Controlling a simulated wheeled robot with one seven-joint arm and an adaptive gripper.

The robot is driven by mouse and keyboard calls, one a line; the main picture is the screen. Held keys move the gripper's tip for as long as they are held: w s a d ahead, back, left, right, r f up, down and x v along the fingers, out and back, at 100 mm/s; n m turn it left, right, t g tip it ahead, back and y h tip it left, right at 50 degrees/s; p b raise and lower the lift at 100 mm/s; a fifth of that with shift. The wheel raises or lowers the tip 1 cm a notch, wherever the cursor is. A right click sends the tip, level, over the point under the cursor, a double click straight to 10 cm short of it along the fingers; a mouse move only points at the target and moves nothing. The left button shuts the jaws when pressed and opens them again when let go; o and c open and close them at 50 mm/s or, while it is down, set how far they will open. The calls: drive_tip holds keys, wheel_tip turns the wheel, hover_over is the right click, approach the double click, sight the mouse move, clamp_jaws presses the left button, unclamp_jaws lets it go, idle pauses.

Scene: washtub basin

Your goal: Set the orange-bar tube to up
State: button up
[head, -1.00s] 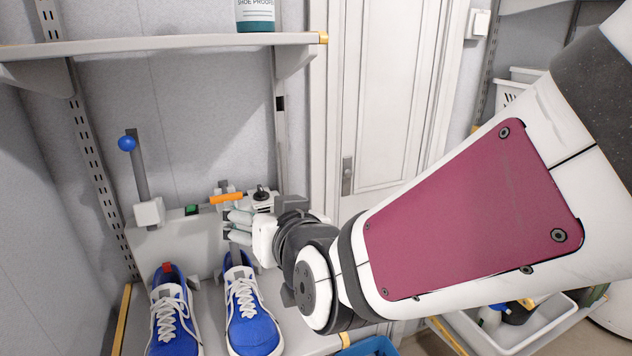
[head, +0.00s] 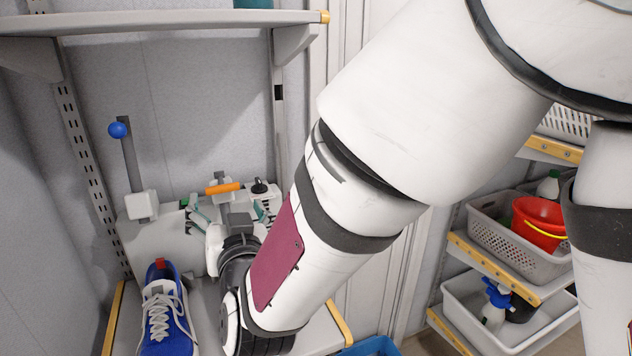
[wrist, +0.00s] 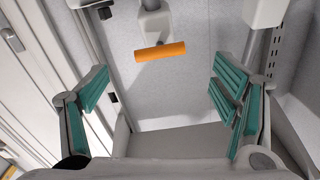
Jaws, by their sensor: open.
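The orange-bar tube shows as an orange bar (head: 224,188) on a grey mount, above the white box on the shelf in the head view. In the wrist view the orange bar (wrist: 160,51) lies nearly level at the end of a white stem, ahead of my gripper and between its fingers. My gripper (head: 228,212) is just below and in front of the bar in the head view, partly hidden by my wrist. In the wrist view my gripper (wrist: 165,98) is spread wide with teal pads, and nothing is between them. It does not appear to touch the bar.
A blue-ball lever (head: 118,130) stands left on a white block. A black knob (head: 259,186) is just right of the bar. A blue shoe (head: 166,318) lies in front at left. An upper shelf (head: 170,27) overhangs. Baskets (head: 510,240) stand at far right.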

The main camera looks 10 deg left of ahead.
sight(223, 191)
drive_tip(key=x, duration=0.6)
drive_tip(key=shift+w+a, duration=0.15)
